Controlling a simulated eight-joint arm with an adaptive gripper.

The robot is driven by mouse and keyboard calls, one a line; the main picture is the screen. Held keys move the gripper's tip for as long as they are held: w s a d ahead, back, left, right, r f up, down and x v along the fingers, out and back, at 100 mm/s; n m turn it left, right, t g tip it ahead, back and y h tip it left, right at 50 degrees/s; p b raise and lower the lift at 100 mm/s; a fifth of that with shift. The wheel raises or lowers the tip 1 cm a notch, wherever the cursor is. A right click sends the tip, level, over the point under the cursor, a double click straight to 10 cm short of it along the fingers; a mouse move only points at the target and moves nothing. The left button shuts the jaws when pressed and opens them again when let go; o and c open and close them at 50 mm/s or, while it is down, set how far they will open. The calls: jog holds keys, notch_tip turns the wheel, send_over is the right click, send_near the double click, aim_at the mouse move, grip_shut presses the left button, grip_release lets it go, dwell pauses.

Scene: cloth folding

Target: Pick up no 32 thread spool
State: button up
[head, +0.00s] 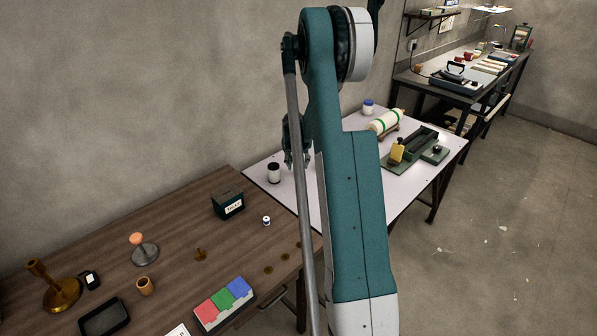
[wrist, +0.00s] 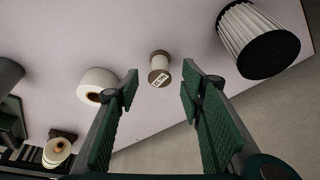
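In the wrist view a small pale thread spool (wrist: 160,62) with brown ends stands on the white table. A label on its near end is tilted and hard to read, but seems to show a 32. My gripper (wrist: 160,82) is open, with its green fingers on either side of the spool in the picture. I see nothing between the pads, and the spool appears beyond the fingertips, apart from them. In the head view part of my gripper (head: 293,142) shows beside my arm, over the white table. The spool cannot be made out there; my arm covers much of that area.
In the wrist view a white roll (wrist: 97,78) lies left of the spool and a black-ended ribbed cylinder (wrist: 250,38) right of it. The head view shows the white table (head: 262,160), a dark-lidded jar (head: 274,173), a green-banded roll (head: 384,121) and a brown table (head: 180,220).

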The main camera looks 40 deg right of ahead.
aim_at(298, 165)
jog(key=shift+b+x, duration=0.4)
jog(key=shift+x, duration=1.35)
jog(key=c, duration=0.9)
